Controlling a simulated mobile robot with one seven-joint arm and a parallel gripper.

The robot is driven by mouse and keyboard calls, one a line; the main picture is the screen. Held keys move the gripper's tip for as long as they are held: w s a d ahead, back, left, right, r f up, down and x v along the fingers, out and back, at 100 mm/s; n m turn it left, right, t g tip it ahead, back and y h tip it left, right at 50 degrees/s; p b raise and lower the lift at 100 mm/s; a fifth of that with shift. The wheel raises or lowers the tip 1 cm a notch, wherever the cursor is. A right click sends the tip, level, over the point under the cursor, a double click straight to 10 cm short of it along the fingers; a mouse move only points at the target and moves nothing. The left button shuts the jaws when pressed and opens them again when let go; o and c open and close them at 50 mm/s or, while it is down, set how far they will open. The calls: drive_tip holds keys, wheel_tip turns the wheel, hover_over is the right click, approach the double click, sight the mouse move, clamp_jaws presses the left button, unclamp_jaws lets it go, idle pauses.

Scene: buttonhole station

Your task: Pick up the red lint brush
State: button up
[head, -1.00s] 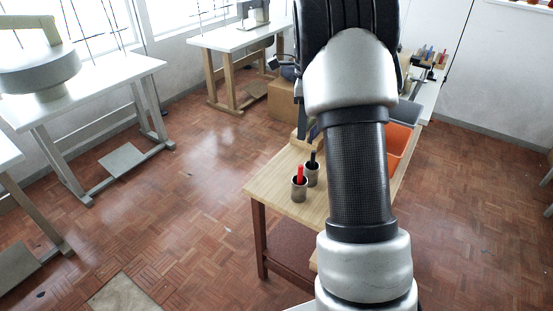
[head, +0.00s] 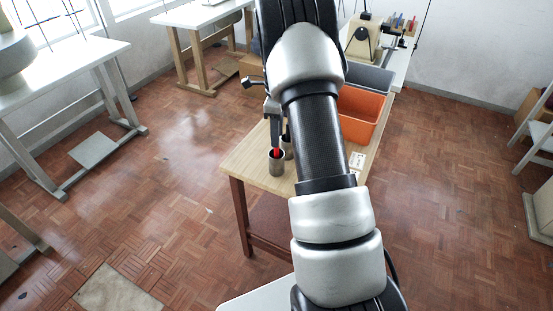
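The red lint brush (head: 277,153) stands in a grey metal cup (head: 277,165) near the front left of the wooden table; only its red top shows above the rim. My gripper (head: 275,138) is directly above the brush in the head view, pointing down at the cup. Its fingertips are small and seen edge-on. I cannot tell whether they are open or shut, or whether they touch the brush.
A second metal cup (head: 288,150) stands just behind, partly hidden by my arm. An orange bin (head: 362,112) and a grey bin (head: 372,79) sit farther back on the table. A white card (head: 357,160) lies near the right edge. The table's left front corner is bare.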

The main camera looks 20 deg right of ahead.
sight(277, 155)
wheel_tip(277, 155, down, 5)
drive_tip(key=shift+f, duration=0.1)
clamp_jaws()
idle(0.3)
